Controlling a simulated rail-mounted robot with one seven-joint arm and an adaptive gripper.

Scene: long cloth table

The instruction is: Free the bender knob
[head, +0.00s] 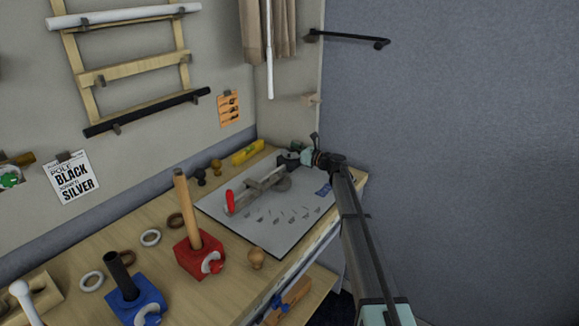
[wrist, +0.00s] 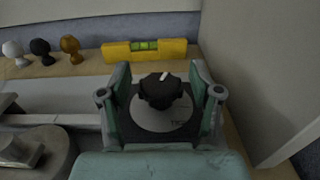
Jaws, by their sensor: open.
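The bender (head: 262,190) is a grey metal tool with a red handle end (head: 230,202), lying on a pale board on the table. In the wrist view the black bender knob (wrist: 160,91) has a white pointer mark at its top, tilted slightly right. It sits on a light round dial (wrist: 162,119) with partly hidden lettering. My gripper (wrist: 161,84) is open, its two green fingers on either side of the knob with gaps showing.
A yellow level (wrist: 145,50) lies beyond the knob, with several small round knobs (wrist: 70,48) to its left. A wall stands close on the right. A red block with a wooden post (head: 200,254) and a blue block (head: 136,304) stand nearer on the table.

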